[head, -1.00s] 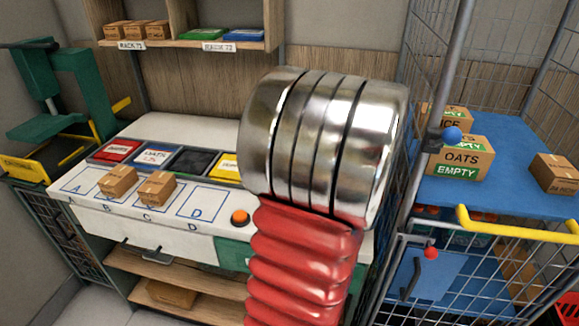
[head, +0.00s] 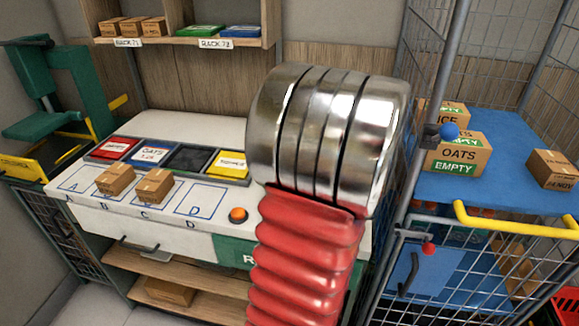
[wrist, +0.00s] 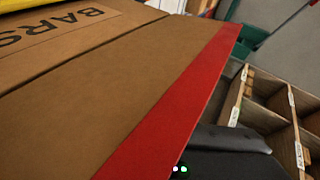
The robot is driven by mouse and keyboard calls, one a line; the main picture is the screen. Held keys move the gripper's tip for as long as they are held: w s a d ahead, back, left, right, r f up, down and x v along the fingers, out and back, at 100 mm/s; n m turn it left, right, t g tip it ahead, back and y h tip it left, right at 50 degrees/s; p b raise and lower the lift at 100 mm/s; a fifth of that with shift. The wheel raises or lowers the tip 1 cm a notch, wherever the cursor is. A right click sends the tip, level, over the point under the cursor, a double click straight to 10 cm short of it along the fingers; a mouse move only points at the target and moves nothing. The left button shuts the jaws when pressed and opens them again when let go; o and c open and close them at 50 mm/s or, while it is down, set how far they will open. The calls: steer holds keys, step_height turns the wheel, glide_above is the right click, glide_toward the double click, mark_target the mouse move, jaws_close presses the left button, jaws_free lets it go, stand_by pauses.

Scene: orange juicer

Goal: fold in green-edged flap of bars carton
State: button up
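The bars carton (wrist: 40,75) fills the left of the wrist view, very close. It is brown, with "BARS" printed near its top left. A long brown flap with a red edge (wrist: 175,95) runs diagonally across the view. A yellow strip (wrist: 35,12) shows at the top left corner. I cannot make out a green-edged flap on the carton.
A wooden pigeonhole rack (wrist: 265,110) stands at the right of the wrist view. In the head view, two small cartons (head: 116,179) (head: 154,186) sit on the white counter (head: 110,207). A wire cage with an oats carton (head: 459,155) on a blue shelf (head: 510,130) stands at right.

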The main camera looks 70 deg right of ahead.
step_height(320, 180, up, 10)
stand_by(0.7)
steer(key=shift+w+a, duration=0.1)
steer(key=w+a+f+n+g+y, duration=0.1)
steer(key=w+a+n+y, duration=0.15)
steer(key=w+a, duration=0.55)
steer(key=w+a+f+n+g+y, duration=0.15)
steer(key=w+a+n, duration=0.25)
steer(key=a, duration=0.7)
steer(key=w+a+f+n+g+y, duration=0.1)
steer(key=w+a+n+g+y, duration=0.15)
steer(key=w+a, duration=0.55)
steer(key=s+a+f+n+h, duration=0.1)
steer(key=s+a+n, duration=0.2)
steer(key=a, duration=0.4)
steer(key=s+a+n+h, duration=0.1)
steer(key=s+a+n, duration=0.2)
steer(key=a, duration=0.5)
steer(key=s+a+f+n+g+h, duration=0.1)
steer(key=s+a+n, duration=0.2)
steer(key=a, duration=0.5)
steer(key=shift+s+f+n, duration=0.35)
steer(key=shift+s+n, duration=0.05)
steer(key=shift+s, duration=0.3)
